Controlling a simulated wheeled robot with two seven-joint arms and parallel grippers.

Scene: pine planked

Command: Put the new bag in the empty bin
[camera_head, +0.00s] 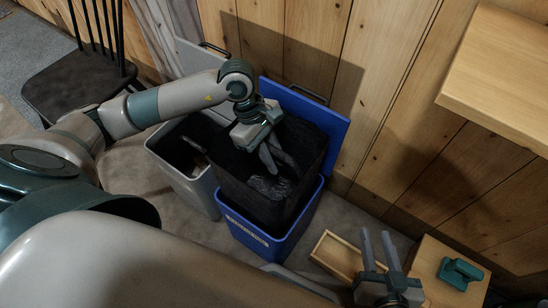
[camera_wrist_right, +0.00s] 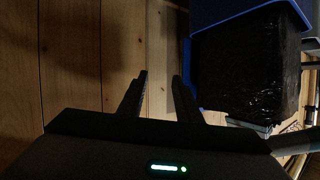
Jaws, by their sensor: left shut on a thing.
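The blue bin (camera_head: 259,241) stands on the floor by the plank wall, its blue lid (camera_head: 336,138) open behind it. The black bag (camera_head: 240,193) stands in its mouth, box-shaped and open at the top, with its upper part above the rim. It also shows in the right wrist view (camera_wrist_right: 245,70). My left gripper (camera_head: 277,162) reaches down into the bag's opening and is shut on the bag; the exact grip is hard to see against the black. My right gripper (camera_head: 378,234) is open and empty, fingers upward, to the right of the bin.
A grey bin (camera_head: 191,187) with dark contents stands left, close to the blue one. A black chair (camera_head: 80,82) is at the back left. A wooden shelf (camera_head: 510,75) juts out at upper right. A wooden tray (camera_head: 336,256) and a small table with a green object (camera_head: 460,273) are at lower right.

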